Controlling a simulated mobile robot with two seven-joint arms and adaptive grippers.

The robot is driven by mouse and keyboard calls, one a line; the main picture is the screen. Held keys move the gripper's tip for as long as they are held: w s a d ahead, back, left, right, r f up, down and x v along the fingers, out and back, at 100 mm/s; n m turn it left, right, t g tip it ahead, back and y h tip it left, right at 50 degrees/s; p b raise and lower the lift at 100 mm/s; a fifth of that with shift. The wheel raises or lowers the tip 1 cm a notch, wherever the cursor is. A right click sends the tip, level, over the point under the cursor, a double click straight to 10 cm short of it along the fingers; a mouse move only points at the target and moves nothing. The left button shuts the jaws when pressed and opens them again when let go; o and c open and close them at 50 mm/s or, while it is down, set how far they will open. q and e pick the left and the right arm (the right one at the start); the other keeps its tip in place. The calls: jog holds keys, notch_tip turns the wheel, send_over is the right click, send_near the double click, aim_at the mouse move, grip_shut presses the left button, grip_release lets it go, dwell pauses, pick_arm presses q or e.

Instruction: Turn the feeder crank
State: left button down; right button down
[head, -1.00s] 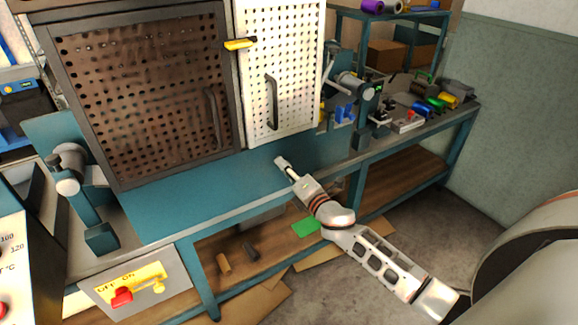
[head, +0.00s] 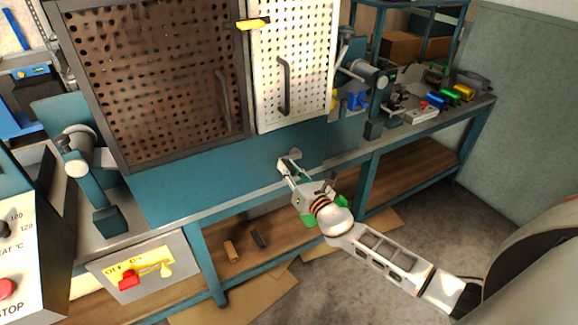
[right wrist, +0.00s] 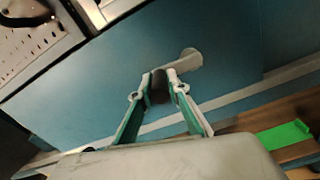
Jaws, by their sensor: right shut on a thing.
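The feeder crank's pale arm (right wrist: 190,60) shows in the right wrist view against the blue-green front panel (right wrist: 110,75). Its dark handle (right wrist: 158,88) stands between the two fingers of my right gripper (right wrist: 159,82), which is shut on it. In the head view the right gripper (head: 287,170) is at the panel, below the white perforated door (head: 285,60). The fingers and wrist hide most of the crank there. My left gripper is not in view.
A dark perforated door (head: 155,85) is left of the white one. A workbench (head: 420,130) with tools runs right. Below, a shelf (head: 290,235) holds small dark and brown pieces.

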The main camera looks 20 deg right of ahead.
jog(key=shift+f+n, duration=0.45)
jog(key=shift+n, duration=0.35)
jog(key=c, duration=1.9)
grip_release()
jog(key=s, duration=0.8)
jog(key=s+d, duration=0.1)
jog(key=s, duration=0.3)
jog(key=shift+f, duration=0.1)
